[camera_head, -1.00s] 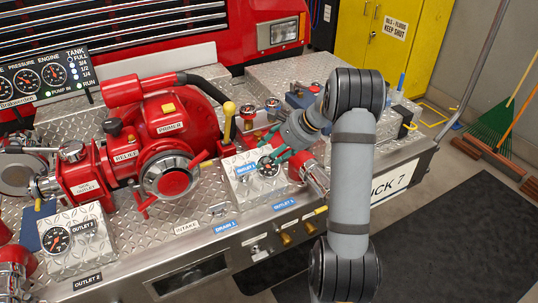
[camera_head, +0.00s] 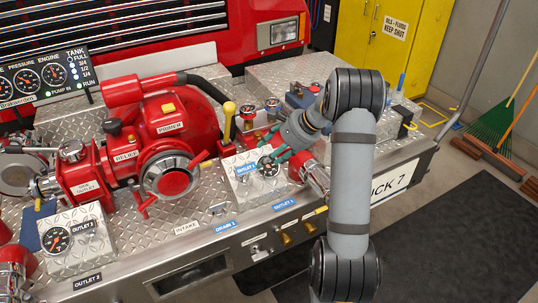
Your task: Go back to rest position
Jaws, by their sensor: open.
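My gripper (camera_head: 272,150) is open, with its green-tipped fingers spread over the outlet 1 box (camera_head: 243,186). One finger is close to the gauge (camera_head: 268,166) on that box; I cannot tell whether it touches. My grey arm comes in from the right, and its upper link hides part of the deck behind it. The red pump (camera_head: 165,150) with its round cap sits left of my gripper. No object shows between the fingers.
A yellow lever (camera_head: 229,109) stands just behind and left of my gripper. Small red-based knobs (camera_head: 272,105) are behind it. The outlet 2 box (camera_head: 75,240) is at the front left. The floor mat (camera_head: 455,240) at right is clear.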

